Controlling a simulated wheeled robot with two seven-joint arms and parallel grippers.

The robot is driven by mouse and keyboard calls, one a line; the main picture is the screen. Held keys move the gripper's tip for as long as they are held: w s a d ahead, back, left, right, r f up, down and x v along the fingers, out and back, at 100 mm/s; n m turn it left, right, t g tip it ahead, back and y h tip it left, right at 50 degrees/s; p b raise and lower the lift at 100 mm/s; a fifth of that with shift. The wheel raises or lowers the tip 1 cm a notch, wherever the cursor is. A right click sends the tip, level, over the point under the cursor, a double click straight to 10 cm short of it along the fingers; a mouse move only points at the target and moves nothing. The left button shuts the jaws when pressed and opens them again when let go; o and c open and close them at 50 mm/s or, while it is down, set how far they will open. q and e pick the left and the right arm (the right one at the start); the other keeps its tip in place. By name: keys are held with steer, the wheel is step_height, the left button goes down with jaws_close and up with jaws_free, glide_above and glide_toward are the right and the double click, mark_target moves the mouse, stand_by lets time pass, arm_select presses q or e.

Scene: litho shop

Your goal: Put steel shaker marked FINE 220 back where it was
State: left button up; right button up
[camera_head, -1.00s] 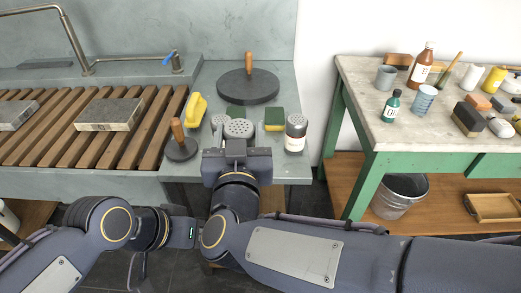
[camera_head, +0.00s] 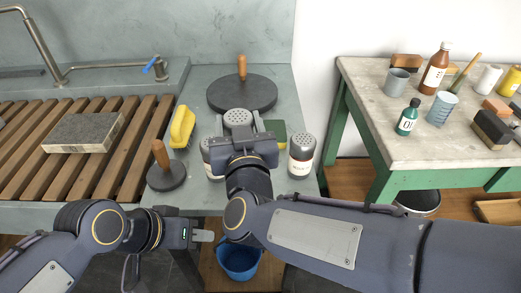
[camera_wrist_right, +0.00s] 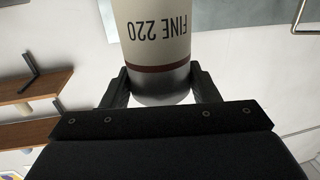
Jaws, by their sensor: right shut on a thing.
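The steel shaker marked FINE 220 (camera_wrist_right: 153,35) is in my right gripper, its label upside down in the wrist view. In the head view its perforated top (camera_head: 238,118) shows just beyond my right gripper (camera_head: 242,139), above the grey counter. The gripper hides its lower part, so I cannot tell whether its base touches the counter. A similar shaker (camera_head: 207,158) stands close on the left, partly hidden, and another labelled shaker (camera_head: 302,155) stands on the right. My left gripper (camera_head: 204,236) is low in front of the counter, away from the shakers; its jaw opening is unclear.
A yellow brush (camera_head: 182,127) and a dark disc with wooden handle (camera_head: 166,177) are left on the counter. A larger disc (camera_head: 242,93) lies behind, and a green sponge (camera_head: 275,132) is partly hidden. A blue bucket (camera_head: 238,262) is below. The green-framed table (camera_head: 360,110) is right.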

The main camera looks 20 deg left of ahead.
steer(key=w+d+f+b, duration=0.3)
steer(key=w+f, duration=0.2)
steer(key=f, duration=0.4)
steer(key=shift+f, duration=0.2)
steer(key=shift+f, duration=0.1)
steer(key=o, duration=0.6)
steer(key=shift+f, duration=0.15)
steer(key=shift+c, duration=0.2)
steer(key=o, duration=0.4)
steer(key=shift+o, duration=0.2)
